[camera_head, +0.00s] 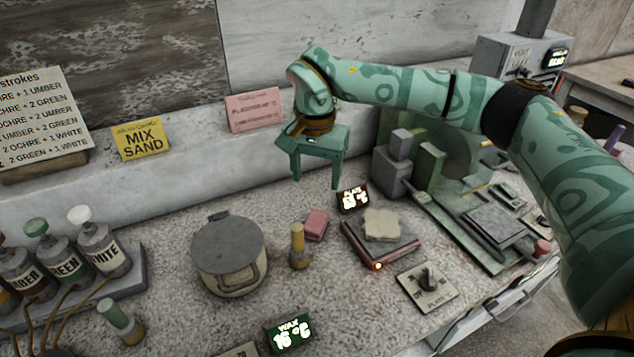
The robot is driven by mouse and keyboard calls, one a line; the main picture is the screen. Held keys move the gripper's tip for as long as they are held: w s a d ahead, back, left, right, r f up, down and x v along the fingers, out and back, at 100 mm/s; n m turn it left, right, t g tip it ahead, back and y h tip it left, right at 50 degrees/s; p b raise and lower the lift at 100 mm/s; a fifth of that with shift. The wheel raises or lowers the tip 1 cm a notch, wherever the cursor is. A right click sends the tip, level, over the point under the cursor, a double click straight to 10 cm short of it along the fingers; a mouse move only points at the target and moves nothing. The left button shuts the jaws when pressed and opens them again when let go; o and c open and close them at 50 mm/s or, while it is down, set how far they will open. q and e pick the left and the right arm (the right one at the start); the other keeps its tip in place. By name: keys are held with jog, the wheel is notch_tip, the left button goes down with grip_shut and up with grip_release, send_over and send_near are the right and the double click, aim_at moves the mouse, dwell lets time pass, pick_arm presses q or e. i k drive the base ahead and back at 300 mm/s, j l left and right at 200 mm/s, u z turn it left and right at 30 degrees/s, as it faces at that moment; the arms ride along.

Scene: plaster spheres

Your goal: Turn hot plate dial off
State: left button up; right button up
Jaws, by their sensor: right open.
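The hot plate (398,256) is a dark square slab with a reddish edge, right of the middle of the bench, with a glowing orange light at its front corner. A pale beige block (382,224) lies on it. The dial (428,280) is a black knob on a cream plate (412,290) in front and to the right of the hot plate. A small lit display (352,198) stands behind the hot plate; its number is hard to read. My right gripper (316,182) is open and empty, pointing down above the bench, behind and left of the hot plate, well away from the dial. My left gripper is out of view.
A lidded round pot (230,256), a yellow-topped cylinder (298,246) and a pink block (316,224) stand left of the hot plate. Grey and green blocks (395,172) stand behind it. A WAX display (290,334) is at the front. Bottles (104,244) are at left.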

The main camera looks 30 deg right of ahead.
aim_at(427, 283)
jog(key=k, duration=1.5)
